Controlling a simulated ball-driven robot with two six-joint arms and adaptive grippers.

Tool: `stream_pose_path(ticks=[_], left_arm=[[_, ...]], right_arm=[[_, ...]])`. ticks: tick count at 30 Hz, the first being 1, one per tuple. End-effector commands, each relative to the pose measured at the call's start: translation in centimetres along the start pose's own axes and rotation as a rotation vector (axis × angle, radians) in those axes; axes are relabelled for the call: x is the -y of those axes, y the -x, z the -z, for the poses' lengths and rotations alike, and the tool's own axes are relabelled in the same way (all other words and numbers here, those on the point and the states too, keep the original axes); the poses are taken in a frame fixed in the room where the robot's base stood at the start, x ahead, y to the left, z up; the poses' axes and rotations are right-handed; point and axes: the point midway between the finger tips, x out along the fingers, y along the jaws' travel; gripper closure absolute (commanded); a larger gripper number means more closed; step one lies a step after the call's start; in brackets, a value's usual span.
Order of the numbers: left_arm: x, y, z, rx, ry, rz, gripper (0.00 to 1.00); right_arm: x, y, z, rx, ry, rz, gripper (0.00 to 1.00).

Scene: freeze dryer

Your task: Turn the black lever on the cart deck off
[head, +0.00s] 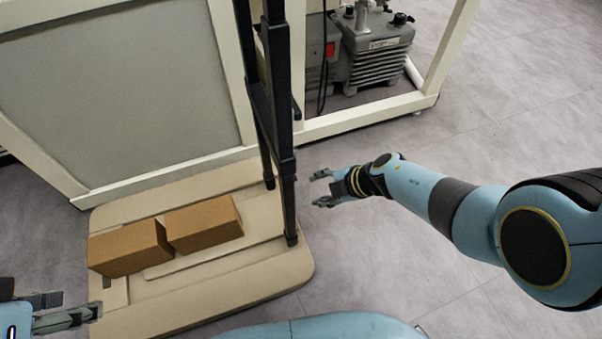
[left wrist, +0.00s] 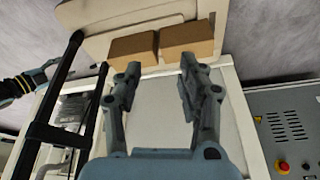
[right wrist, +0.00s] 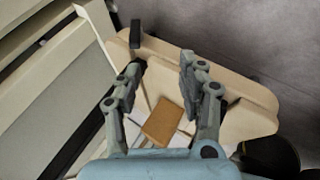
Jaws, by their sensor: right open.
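A beige cart deck (head: 270,275) lies low on the floor with a tall black frame (head: 288,215) standing at its right side. I cannot make out a separate black lever on the deck in any view. My right gripper (head: 317,189) is open and empty, just right of the black frame in the head view. In the right wrist view its fingers (right wrist: 162,62) are spread above the deck. My left gripper (head: 80,302) is at the lower left, partly cut off by the picture edge. In the left wrist view its fingers (left wrist: 160,65) are apart with nothing between them.
Two brown boxes (head: 205,224) (head: 130,248) sit on the deck. A cream frame with a grey panel (head: 120,85) stands behind it. A grey pump (head: 375,55) sits inside the frame. A control panel with a red button (left wrist: 282,167) shows at right. The floor right of the cart is clear.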

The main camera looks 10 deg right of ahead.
Motion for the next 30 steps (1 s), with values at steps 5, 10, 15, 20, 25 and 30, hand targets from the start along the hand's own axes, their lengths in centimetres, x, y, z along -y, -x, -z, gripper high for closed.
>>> stream_pose_path(ticks=[5,10,15,20,25,30], left_arm=[[0.0,0.6,0.3,-0.007,0.0,0.001,0.6],[0.1,0.1,0.3,-0.024,0.0,0.002,0.6],[0.1,-1.9,0.3,-0.098,0.002,0.007,0.6],[0.1,-4.0,0.3,-0.207,0.003,0.014,0.6],[0.0,-5.7,0.1,-0.326,-0.001,0.021,0.6],[-0.1,-6.9,-0.4,-0.445,-0.005,0.026,0.6]], right_arm=[[-2.7,0.6,-0.2,0.005,0.012,-0.028,0.6],[-3.5,0.3,-0.3,0.007,0.016,-0.037,0.6],[-3.3,-0.8,-0.3,0.006,0.013,-0.035,0.6],[-3.2,-2.1,-0.4,0.006,0.013,-0.034,0.6],[-3.3,-3.4,-0.4,0.006,0.012,-0.034,0.6],[-3.3,-4.8,-0.4,0.006,0.013,-0.035,0.6]])
